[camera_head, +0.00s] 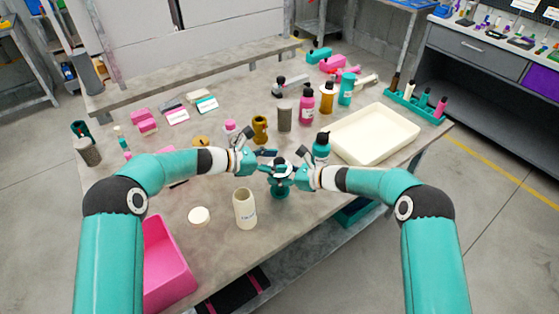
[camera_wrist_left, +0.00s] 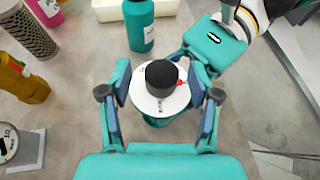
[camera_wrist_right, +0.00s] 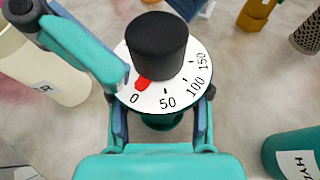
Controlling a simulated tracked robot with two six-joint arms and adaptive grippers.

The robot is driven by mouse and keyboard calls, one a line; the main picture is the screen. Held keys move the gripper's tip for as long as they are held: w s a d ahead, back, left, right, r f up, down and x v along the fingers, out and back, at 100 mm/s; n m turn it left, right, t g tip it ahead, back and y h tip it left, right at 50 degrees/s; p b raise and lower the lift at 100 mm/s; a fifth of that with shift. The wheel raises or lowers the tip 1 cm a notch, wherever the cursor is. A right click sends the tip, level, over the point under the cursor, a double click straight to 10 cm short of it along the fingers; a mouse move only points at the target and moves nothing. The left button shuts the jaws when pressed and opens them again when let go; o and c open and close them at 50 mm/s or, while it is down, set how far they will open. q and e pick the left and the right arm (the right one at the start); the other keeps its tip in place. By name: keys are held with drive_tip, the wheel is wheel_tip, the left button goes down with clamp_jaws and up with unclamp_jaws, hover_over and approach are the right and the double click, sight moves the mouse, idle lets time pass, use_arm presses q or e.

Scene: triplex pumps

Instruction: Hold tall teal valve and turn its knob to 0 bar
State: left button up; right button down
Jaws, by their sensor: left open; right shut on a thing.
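The tall teal valve (camera_head: 281,189) stands upright on the table. It has a white dial (camera_wrist_right: 195,85) and a black knob (camera_wrist_left: 161,74) on top. In the right wrist view the knob's red pointer (camera_wrist_right: 142,83) lies at about the 0 mark. My right gripper (camera_head: 299,176) is shut on the valve's teal body below the dial; the contact is mostly hidden by the dial. My left gripper (camera_head: 263,157) is open at the knob. In the left wrist view its fingers stand on either side of the knob, with gaps.
A cream jar (camera_head: 245,210) stands close in front-left of the valve. A teal bottle (camera_head: 321,148) stands close behind-right, with a cream tray (camera_head: 411,137) beyond. A brass-coloured part (camera_head: 260,129) stands behind. A pink bin (camera_head: 166,266) is at the front left.

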use_arm(q)
drive_tip(key=v, duration=1)
drive_tip(key=shift+a, duration=0.1)
use_arm(e)
drive_tip(key=shift+c, duration=2.3)
unclamp_jaws()
